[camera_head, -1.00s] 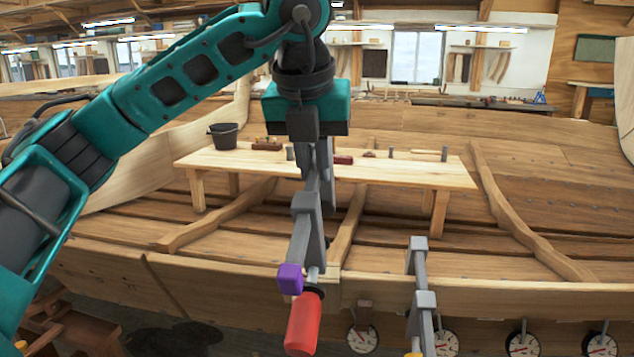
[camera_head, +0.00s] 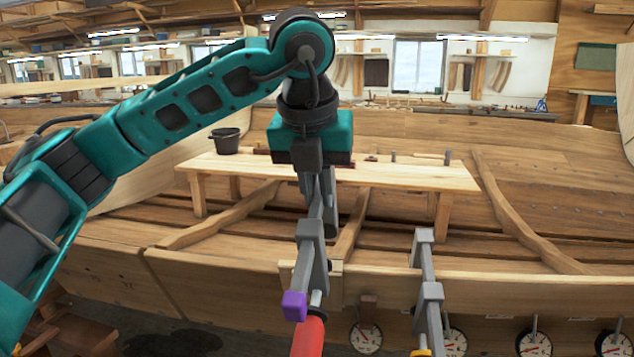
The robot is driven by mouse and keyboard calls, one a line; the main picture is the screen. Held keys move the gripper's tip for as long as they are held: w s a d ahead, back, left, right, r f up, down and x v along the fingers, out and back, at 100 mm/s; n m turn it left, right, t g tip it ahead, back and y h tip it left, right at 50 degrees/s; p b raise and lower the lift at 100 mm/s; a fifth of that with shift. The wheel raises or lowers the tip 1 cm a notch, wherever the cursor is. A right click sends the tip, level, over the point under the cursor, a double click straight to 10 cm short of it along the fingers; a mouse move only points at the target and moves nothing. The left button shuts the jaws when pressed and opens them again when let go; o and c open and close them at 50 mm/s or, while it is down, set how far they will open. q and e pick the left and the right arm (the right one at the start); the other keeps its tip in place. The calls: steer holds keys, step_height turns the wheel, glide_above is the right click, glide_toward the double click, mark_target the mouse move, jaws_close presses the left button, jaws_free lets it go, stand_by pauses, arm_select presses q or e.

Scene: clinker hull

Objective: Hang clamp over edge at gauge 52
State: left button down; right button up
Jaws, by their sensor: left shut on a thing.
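My left gripper (camera_head: 318,188) is shut on a grey bar clamp (camera_head: 312,255) with a purple pad and a red handle. The clamp hangs down from the fingers, near the hull's top edge (camera_head: 520,284) and in front of a small wooden block there. I cannot tell whether it touches the edge. The red handle's lower end is cut off by the frame. Dial gauges (camera_head: 366,337) hang along the hull below the edge; their numbers are too small to read. My right gripper is not in view.
A second grey clamp (camera_head: 426,295) with a yellow tip is at the edge, close to the right of the held one. A wooden bench (camera_head: 400,176) stands inside the hull, with a black bucket (camera_head: 225,140) by its left end. The edge farther right is clear.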

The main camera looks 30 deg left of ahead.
arm_select(q)
steer(key=shift+w+f, duration=0.25)
steer(key=shift+f, duration=0.4)
steer(key=shift+w+a+f+b, duration=0.1)
steer(key=shift+w+f+b, duration=0.1)
steer(key=shift+f+b, duration=0.35)
steer(key=shift+f, duration=0.2)
steer(key=shift+f+b, duration=0.3)
steer(key=shift+w+a+f+b, duration=0.15)
steer(key=shift+w+f+b, duration=0.15)
steer(key=shift+w+f, duration=0.4)
steer(key=shift+s+f, duration=0.15)
steer(key=shift+f, duration=0.35)
steer(key=shift+b+x, duration=0.65)
steer(key=shift+x, duration=0.25)
steer(key=shift+b+x, duration=1.05)
steer(key=shift+x, duration=0.45)
steer(key=shift+f+b, duration=0.3)
steer(key=shift+f, duration=0.1)
steer(key=shift+w+f, duration=0.3)
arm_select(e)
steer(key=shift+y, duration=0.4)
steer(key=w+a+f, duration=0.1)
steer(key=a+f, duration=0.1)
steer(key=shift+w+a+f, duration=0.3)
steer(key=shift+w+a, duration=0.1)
